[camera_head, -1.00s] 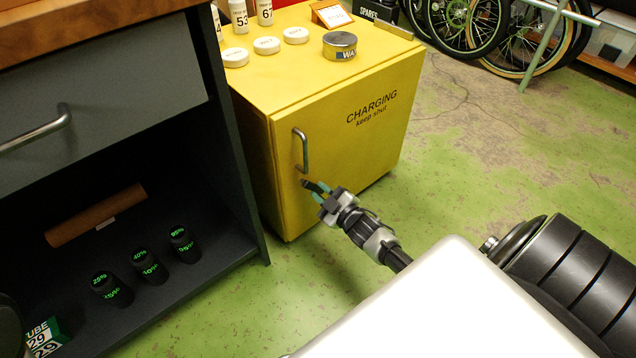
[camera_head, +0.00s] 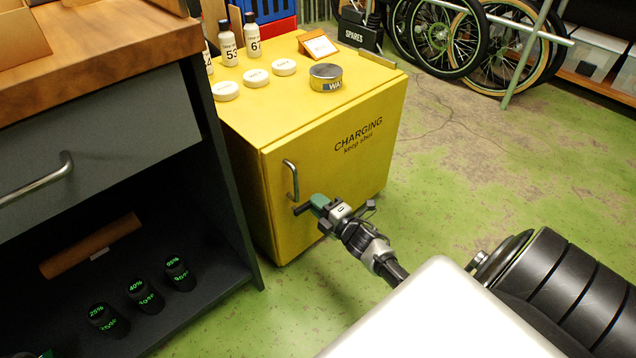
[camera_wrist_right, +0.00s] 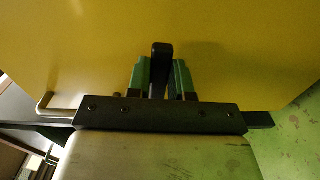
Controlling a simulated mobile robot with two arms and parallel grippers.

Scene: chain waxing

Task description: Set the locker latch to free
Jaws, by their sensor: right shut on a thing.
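The yellow locker (camera_head: 335,190) stands in the middle of the head view, its door closed and lettered "CHARGING keep shut". Its metal handle (camera_head: 291,180) is on the door's left side. Just below the handle is the small dark latch (camera_head: 301,209), which also shows in the right wrist view (camera_wrist_right: 161,52). My right gripper (camera_head: 314,204) is at the door, its green fingers shut on the latch; in the right wrist view the fingers (camera_wrist_right: 161,78) are on either side of it. The fingers hide part of the latch. My left gripper is not in view.
A wax tin (camera_head: 326,77), white lids (camera_head: 256,78) and bottles (camera_head: 228,45) stand on the locker top. A dark workbench (camera_head: 110,120) with an open lower shelf is close on the left. Green floor (camera_head: 450,180) is clear to the right; bicycle wheels (camera_head: 437,38) stand behind.

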